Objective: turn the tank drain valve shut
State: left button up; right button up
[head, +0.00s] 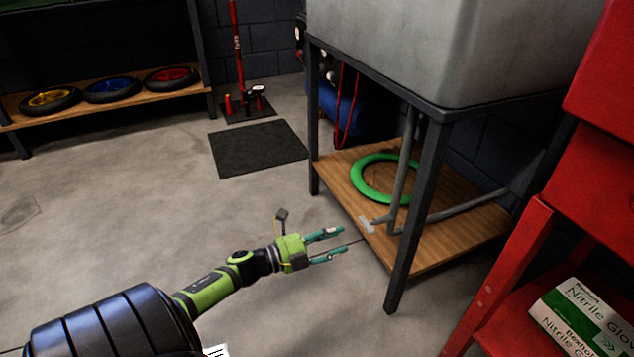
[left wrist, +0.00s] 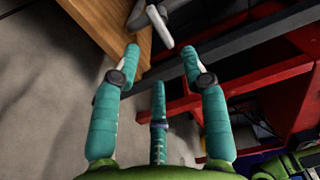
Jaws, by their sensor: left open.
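The grey tank (head: 400,45) stands on a dark frame at the upper right in the head view. A grey drain pipe (head: 398,180) runs down from it to the wooden lower shelf. What looks like the valve's pale lever (head: 366,224) is near the pipe's lower end, at the shelf's left edge. In the left wrist view the lever (left wrist: 159,26) shows beyond the fingertips, roughly between them. My left gripper (head: 343,240) is open and empty, just left of the shelf. Its fingers also show in the left wrist view (left wrist: 161,50), apart from the lever.
The frame's near leg (head: 415,215) stands right of my left gripper. A green ring (head: 358,182) lies on the wooden shelf (head: 455,250). A red rack (head: 510,275) with a glove box (head: 580,320) is at right. The floor to the left is clear.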

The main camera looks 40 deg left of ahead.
pick_arm(q)
jog(key=v, duration=0.4)
jog(key=shift+s+a, duration=0.15)
jog(key=shift+s, duration=0.25)
jog(key=shift+r, duration=0.15)
